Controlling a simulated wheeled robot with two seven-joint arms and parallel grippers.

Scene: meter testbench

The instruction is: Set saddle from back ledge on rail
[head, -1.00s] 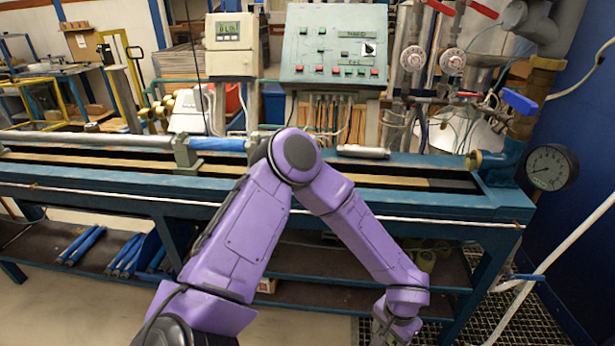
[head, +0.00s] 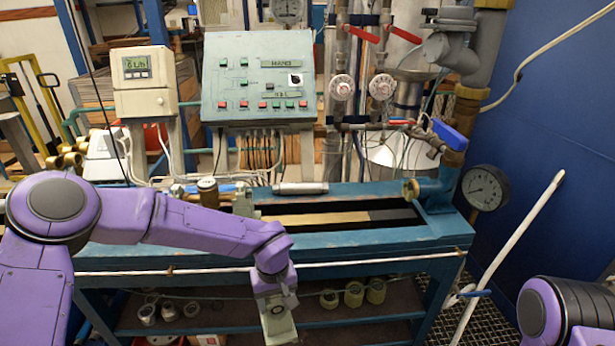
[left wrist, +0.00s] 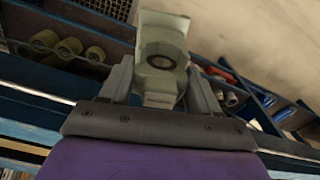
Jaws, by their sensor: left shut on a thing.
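My left gripper (head: 274,300) hangs in front of the bench, below its front edge. It is shut on a pale grey-green saddle (head: 279,325), which also shows in the left wrist view (left wrist: 162,58) between the fingers, with a dark round hole facing the camera. The saddle is clear of the bench. The rail (head: 325,218) is a brass-coloured strip along the bench top, above and behind the gripper. Another grey-green saddle (head: 243,203) stands on the bench, partly hidden by my left arm. The back ledge (head: 360,190) runs behind the rail. My right gripper is out of view.
A grey cylinder (head: 300,188) lies on the back ledge. A pressure gauge (head: 486,188) and blue-handled valve (head: 449,134) are at the right end. Several round parts (head: 353,294) sit on the lower shelf.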

